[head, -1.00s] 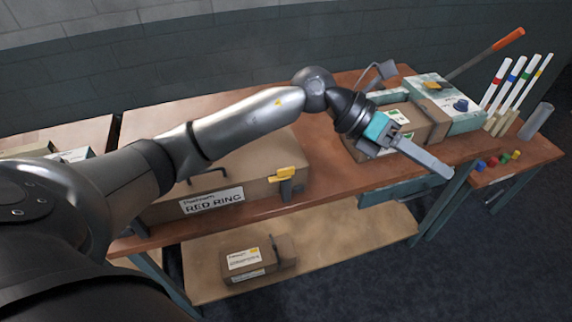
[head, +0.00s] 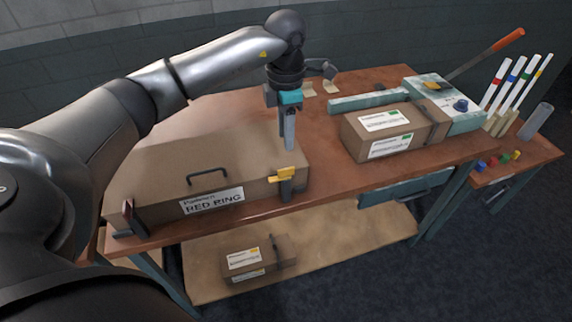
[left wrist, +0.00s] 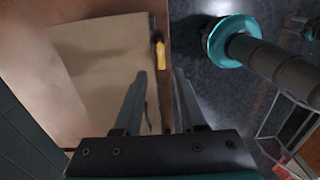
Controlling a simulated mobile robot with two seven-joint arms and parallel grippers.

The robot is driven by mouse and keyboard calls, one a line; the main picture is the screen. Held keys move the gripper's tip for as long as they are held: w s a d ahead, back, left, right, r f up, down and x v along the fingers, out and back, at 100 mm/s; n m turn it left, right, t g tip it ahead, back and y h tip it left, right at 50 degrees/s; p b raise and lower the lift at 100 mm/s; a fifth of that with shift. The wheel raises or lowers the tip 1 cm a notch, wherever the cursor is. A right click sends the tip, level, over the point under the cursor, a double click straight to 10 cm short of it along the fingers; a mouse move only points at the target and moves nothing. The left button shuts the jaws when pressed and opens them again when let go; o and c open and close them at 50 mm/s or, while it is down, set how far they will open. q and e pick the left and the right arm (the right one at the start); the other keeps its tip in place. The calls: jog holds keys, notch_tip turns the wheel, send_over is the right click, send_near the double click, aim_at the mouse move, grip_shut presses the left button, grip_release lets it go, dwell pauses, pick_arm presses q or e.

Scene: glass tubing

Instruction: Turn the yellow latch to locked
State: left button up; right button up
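The yellow latch (head: 281,174) sits on a grey bracket at the right front corner of a long brown case (head: 150,165) labelled RED RING. Its yellow lever lies roughly sideways in the head view. In the left wrist view the yellow latch (left wrist: 162,63) shows just beyond the fingertips, in line with the gap between them. My left gripper (head: 289,147) points down above the case's right end, a little above and behind the latch, and appears not to touch it. Its two fingers (left wrist: 159,72) are apart with nothing between them. My right gripper is not seen.
A dark handle (head: 208,177) stands out from the case front. Bench top between case and box is clear. Another box (head: 250,262) lies on the lower shelf.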

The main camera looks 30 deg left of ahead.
aim_at(286, 169)
pick_arm(q)
notch_tip(286, 169, down, 11)
jog(key=shift+r, duration=0.15)
grip_shut()
dwell(0.4)
dwell(0.3)
